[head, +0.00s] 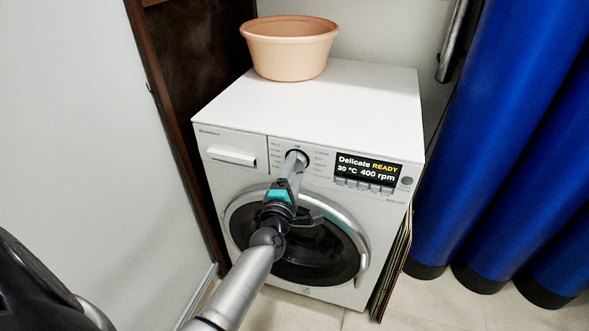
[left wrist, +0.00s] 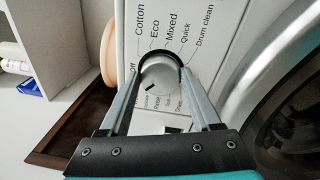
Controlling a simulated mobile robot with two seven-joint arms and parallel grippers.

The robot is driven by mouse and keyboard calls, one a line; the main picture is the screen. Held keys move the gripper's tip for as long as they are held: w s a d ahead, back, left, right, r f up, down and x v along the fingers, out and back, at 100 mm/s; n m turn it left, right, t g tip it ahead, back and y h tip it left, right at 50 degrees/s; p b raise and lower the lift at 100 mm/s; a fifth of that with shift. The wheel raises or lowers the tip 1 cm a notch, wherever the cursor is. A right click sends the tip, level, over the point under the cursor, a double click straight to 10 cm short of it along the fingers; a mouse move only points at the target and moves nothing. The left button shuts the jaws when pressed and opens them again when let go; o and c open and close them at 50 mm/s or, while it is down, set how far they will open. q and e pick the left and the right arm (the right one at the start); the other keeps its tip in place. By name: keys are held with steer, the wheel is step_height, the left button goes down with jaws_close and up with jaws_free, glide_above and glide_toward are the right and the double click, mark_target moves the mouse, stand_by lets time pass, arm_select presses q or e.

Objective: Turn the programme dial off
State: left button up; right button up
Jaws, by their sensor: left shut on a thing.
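The programme dial (head: 297,155) is a round silver knob on the front panel of the white washing machine (head: 233,178). My left gripper (head: 294,163) reaches it from the front and is shut on it. In the left wrist view the dial (left wrist: 160,78) sits between the two fingers, with a small dark mark toward its lower left. Labels around it include Cotton, Eco, Mixed, Quick and Drum clean; the "Off" label at its left is partly covered by a finger. The display (head: 367,172) reads "Delicate READY, 30 °C, 400 rpm". My right gripper is not in view.
A peach-coloured tub (head: 290,52) stands on top of the machine. The round door (head: 310,250) is below the panel, behind my left arm. A detergent drawer (head: 233,157) is left of the dial. Blue rolls (head: 480,150) stand at the right, a wall at the left.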

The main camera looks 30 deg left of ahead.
arm_select(q)
steer(key=shift+m, duration=1)
steer(key=shift+m+p, duration=0.35)
steer(key=shift+m, duration=0.65)
steer(key=m, duration=0.3)
steer(key=m+p, duration=0.1)
steer(key=m, duration=0.2)
steer(key=shift+a+f+t+h, duration=0.1)
steer(key=shift+f+t+h, duration=0.1)
steer(key=shift+t+h, duration=0.15)
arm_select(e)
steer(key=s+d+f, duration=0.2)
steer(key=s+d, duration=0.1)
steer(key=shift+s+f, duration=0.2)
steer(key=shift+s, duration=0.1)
arm_select(q)
steer(key=shift+h, duration=0.25)
steer(key=o, duration=1.4)
steer(key=shift+c, duration=0.2)
steer(key=shift+s+p, duration=0.15)
steer(key=shift+p, duration=0.15)
